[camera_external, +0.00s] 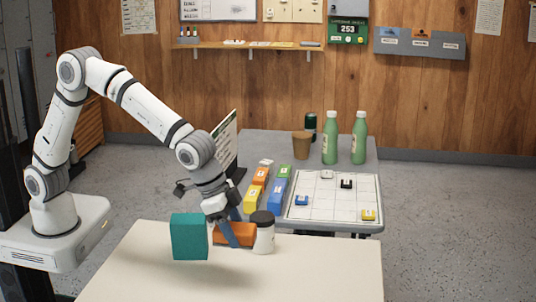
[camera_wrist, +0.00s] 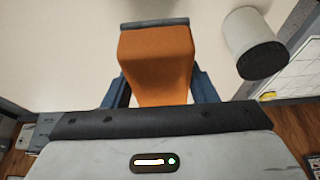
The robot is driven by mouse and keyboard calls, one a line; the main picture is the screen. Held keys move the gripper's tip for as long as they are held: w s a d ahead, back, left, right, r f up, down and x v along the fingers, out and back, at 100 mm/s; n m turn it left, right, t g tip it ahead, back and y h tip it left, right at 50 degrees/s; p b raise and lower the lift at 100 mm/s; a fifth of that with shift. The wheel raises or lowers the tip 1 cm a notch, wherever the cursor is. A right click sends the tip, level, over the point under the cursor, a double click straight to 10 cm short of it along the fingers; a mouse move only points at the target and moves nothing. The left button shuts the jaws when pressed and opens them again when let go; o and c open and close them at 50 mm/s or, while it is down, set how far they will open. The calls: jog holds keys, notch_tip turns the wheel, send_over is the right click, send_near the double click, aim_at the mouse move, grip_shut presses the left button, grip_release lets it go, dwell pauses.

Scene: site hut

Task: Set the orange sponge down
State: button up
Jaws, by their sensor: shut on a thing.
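The orange sponge (camera_external: 244,233) is in my gripper (camera_external: 230,232), above or on the cream table (camera_external: 290,282); I cannot tell whether it touches the top. In the wrist view the sponge (camera_wrist: 158,62) sits between the two blue-grey fingers, with a dark grey strip along its far edge. My gripper is shut on it. In the external view one finger crosses in front of the sponge and hides part of it.
A teal block (camera_external: 190,236) stands close to the left of the sponge. A white jar with a dark lid (camera_external: 264,236) stands close on its right, also in the wrist view (camera_wrist: 246,30). The table's right part is clear. Behind is a grey table (camera_external: 258,148) with bottles and colored boxes.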

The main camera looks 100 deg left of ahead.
aim_at(215, 226)
notch_tip(215, 226, down, 11)
jog(key=shift+r+b, duration=0.1)
jog(key=shift+b, duration=0.45)
jog(key=o, duration=0.9)
jog(key=shift+o, duration=0.2)
